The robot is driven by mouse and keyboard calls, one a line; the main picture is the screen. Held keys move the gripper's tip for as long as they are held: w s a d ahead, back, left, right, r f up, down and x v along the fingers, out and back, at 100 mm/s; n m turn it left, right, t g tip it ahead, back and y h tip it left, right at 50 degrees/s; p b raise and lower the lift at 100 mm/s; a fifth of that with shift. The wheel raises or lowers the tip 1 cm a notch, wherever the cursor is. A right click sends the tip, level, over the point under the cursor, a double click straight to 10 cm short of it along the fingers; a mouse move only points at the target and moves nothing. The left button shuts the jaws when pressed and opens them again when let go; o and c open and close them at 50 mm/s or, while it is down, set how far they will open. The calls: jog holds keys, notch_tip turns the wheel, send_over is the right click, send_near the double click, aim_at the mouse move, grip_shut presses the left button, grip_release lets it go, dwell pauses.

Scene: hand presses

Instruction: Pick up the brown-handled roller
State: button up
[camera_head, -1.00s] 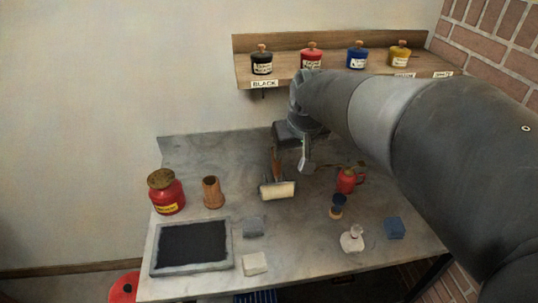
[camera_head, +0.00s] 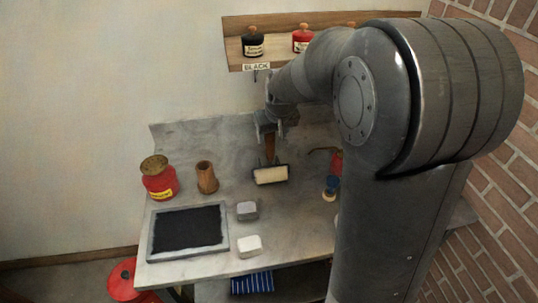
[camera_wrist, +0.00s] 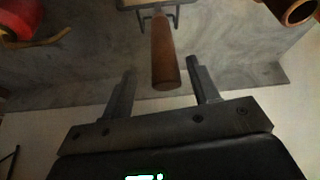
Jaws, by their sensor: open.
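The roller (camera_head: 271,175) lies on the grey table, its pale roller head toward the front and its brown handle (camera_head: 270,147) pointing back toward my gripper. In the wrist view the brown handle (camera_wrist: 164,55) shows between and beyond the two fingers, with its end near the fingertips. The metal frame and part of the pale head are at the top edge of that view. My gripper (camera_wrist: 162,72) is open and empty, one finger to each side of the handle's line. In the head view my gripper (camera_head: 269,130) is at the handle's back end, partly hidden by my wrist.
Left of the roller stand a wooden cup (camera_head: 207,178) and a red jar (camera_head: 159,180). A black inking slab (camera_head: 188,229) and two small blocks lie in front. A red can (camera_head: 336,163) and blue-topped item (camera_head: 331,188) are to the right. A shelf (camera_head: 235,51) with jars hangs behind.

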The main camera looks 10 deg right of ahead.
aim_at(269, 152)
jog(key=x, duration=0.4)
jog(key=shift+a+f, duration=0.3)
jog(key=shift+a, duration=0.05)
